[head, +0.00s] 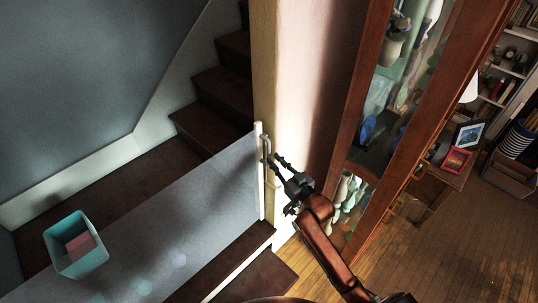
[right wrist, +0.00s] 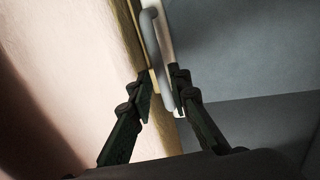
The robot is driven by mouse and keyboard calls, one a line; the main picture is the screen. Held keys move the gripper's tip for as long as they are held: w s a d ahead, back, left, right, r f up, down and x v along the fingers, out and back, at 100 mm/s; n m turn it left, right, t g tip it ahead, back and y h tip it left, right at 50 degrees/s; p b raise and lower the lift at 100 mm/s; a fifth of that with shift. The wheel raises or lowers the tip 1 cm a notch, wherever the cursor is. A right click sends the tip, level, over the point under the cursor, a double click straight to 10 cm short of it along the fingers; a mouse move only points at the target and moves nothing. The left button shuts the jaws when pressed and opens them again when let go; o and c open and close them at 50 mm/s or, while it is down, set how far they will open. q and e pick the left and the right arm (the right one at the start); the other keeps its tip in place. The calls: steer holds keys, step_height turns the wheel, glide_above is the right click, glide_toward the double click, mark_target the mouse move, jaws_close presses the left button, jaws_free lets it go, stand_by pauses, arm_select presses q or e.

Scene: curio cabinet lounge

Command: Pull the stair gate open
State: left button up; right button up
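The stair gate (head: 205,200) is a grey panel across the foot of the dark stairs, with a white upright edge (head: 260,190) beside the wall post. The edge stands close against the post, so the gate looks closed. A grey bar handle (head: 266,147) is on that edge; it also shows in the right wrist view (right wrist: 152,40). My right gripper (head: 274,158) is at the handle. In the right wrist view its two fingers (right wrist: 160,82) are apart, with the handle's lower part between them. I cannot tell whether they touch it. My left gripper is out of view.
A tall glass-fronted wooden cabinet (head: 372,110) with vases stands right of the gate, close to my right arm. A teal bin (head: 78,255) holding something pink is at lower left. A small table with picture frames (head: 457,160) is farther right. Wooden floor (head: 470,245) is clear at lower right.

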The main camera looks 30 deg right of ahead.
mark_target(269, 154)
steer(key=shift+w+a+f, duration=0.1)
steer(key=shift+w+a, duration=0.05)
steer(key=shift+w, duration=1.05)
steer(key=shift+w+a, duration=0.15)
steer(key=shift+w, duration=1)
jaws_close()
